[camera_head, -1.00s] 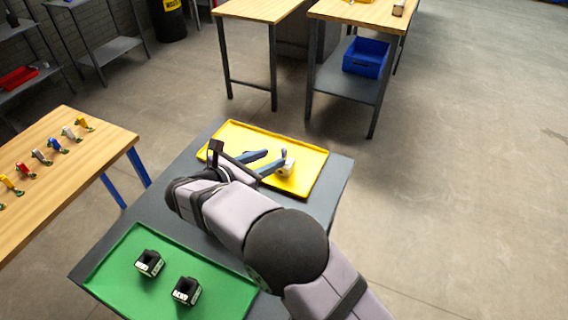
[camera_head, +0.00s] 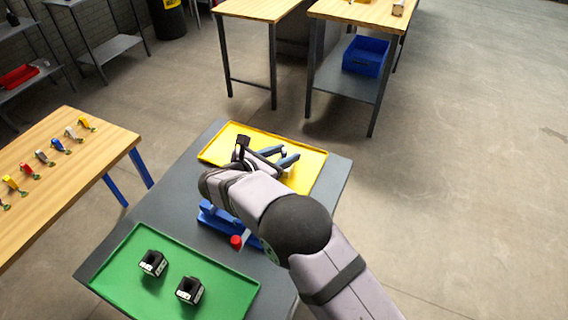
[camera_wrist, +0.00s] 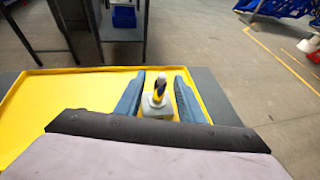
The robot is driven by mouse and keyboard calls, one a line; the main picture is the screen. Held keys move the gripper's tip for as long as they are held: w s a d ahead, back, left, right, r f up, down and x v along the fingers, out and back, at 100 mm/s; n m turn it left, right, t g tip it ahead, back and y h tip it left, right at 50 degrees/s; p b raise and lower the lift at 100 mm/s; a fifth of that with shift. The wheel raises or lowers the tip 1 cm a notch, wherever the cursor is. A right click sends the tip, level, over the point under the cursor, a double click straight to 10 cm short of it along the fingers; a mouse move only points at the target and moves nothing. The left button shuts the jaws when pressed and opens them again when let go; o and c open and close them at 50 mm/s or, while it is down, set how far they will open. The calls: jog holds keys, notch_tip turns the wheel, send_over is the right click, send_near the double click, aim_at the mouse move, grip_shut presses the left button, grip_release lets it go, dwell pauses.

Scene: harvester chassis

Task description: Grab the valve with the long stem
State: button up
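A valve (camera_wrist: 157,101) with a pale grey-white body and a dark and yellow upper part stands in the yellow tray, seen in the wrist view. My gripper (camera_wrist: 160,100) is open, with one blue finger on each side of the valve. A gap shows on both sides, wider on the right, so neither finger clearly touches it. In the head view my gripper (camera_head: 291,157) is over the yellow tray (camera_head: 312,157), and the valve is mostly hidden by the fingers. I cannot tell how long its stem is.
A blue fixture with a red knob (camera_head: 236,242) sits on the grey table beneath my arm. A green tray (camera_head: 128,291) with two dark square blocks (camera_head: 153,263) is at the front. A wooden bench (camera_head: 60,180) with several coloured valves stands at left.

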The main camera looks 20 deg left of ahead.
grip_shut()
jog(key=shift+r, duration=0.1)
